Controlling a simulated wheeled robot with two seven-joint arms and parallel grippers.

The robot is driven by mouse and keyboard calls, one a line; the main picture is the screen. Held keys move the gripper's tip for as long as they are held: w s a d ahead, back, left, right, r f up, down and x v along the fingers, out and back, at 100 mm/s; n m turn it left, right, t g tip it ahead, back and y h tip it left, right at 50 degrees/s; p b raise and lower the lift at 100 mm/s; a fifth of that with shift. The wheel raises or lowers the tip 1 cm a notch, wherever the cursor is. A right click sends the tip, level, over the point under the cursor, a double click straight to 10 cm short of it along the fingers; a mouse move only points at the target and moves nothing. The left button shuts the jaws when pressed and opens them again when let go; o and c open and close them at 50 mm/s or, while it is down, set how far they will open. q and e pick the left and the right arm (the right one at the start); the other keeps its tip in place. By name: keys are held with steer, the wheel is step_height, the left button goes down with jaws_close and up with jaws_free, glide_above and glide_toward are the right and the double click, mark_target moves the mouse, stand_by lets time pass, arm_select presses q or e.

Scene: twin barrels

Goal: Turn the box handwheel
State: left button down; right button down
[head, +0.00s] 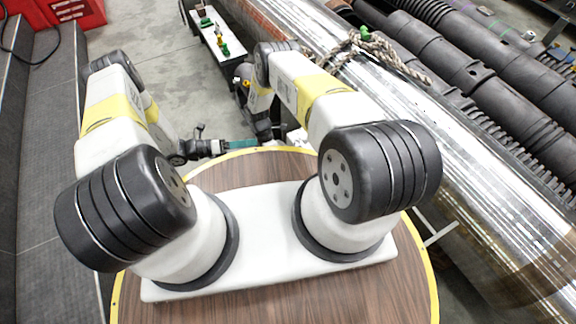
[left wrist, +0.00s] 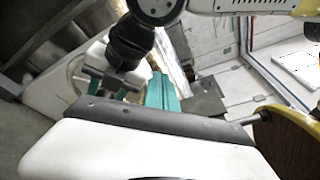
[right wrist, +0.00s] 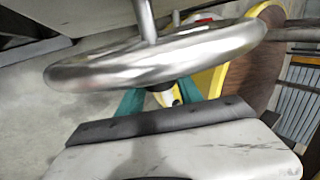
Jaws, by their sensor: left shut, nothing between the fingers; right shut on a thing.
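The silver handwheel (right wrist: 160,58) crosses the right wrist view close up, with a spoke rising from its hub side. My right gripper (right wrist: 160,98) has its teal fingers at the near rim and is shut on it; the rim hides part of the fingers. In the left wrist view my right gripper (left wrist: 108,84) shows against a white shape. My left gripper (head: 243,145) is shut and empty in the head view, beyond the round table's far edge. Its teal fingers lie together in the left wrist view (left wrist: 162,93). In the head view my right arm hides the handwheel.
The round wooden tabletop (head: 270,195) with a yellow edge is under my arms. A large shiny pipe (head: 440,165) runs along the right, with a rope (head: 375,50) over it. A narrow table (head: 215,40) stands at the back. Grey floor (head: 145,35) lies open at back left.

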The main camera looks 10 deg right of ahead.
steer(key=shift+a+f, duration=0.1)
arm_select(q)
steer(key=s+d+f+n+t, duration=0.45)
steer(key=s+f+n, duration=0.35)
steer(key=f, duration=0.4)
arm_select(e)
steer(key=shift+s, duration=0.1)
arm_select(q)
steer(key=x, duration=0.9)
steer(key=shift+w+r, duration=0.15)
steer(key=shift+w, duration=0.2)
steer(key=shift+d, duration=0.15)
steer(key=shift+w+a+r+n, duration=0.2)
steer(key=shift+w+a+n, duration=0.15)
steer(key=shift+w, duration=0.3)
arm_select(e)
steer(key=c, duration=0.9)
jaws_free()
arm_select(q)
steer(key=shift+a, duration=0.1)
arm_select(e)
steer(key=shift+o, duration=0.5)
